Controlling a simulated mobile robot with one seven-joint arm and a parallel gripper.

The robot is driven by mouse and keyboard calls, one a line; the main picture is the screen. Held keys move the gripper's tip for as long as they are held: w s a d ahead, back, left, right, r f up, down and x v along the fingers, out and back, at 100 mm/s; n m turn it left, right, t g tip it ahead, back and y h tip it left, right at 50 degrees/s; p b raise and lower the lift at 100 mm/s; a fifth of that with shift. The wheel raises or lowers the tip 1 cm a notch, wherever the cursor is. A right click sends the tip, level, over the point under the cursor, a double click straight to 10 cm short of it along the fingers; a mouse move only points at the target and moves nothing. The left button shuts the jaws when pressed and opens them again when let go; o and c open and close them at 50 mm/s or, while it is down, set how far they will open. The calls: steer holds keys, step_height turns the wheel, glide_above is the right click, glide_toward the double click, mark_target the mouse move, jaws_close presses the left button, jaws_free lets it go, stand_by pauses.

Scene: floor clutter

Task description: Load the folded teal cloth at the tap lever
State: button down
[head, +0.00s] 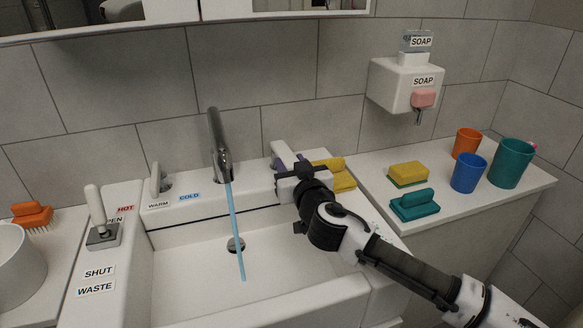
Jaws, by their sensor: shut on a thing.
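A teal, folded-looking piece (415,204) with a raised ridge lies on the right counter, apart from my gripper. The tap lever (156,179) stands at the back left of the basin by the WARM and COLD labels. The tap (219,150) is running, with a thin blue stream falling into the basin. My gripper (287,170) is over the sink's back right ledge. It is shut on a white and purplish thing (283,153), mostly hidden behind it. A yellow piece (343,179) lies right beside my gripper, partly covered.
The right counter (400,168) holds a yellow sponge (408,174) and orange (466,143), blue (468,173) and teal (511,163) cups. A soap dispenser (399,84) hangs above. A waste lever (96,206) and orange brush (32,215) are at left. The basin is clear.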

steer(key=c, duration=0.9)
jaws_free()
steer(key=b+v, duration=0.1)
steer(key=v, duration=0.6)
steer(key=shift+s+d, duration=0.1)
steer(key=shift+s, duration=0.15)
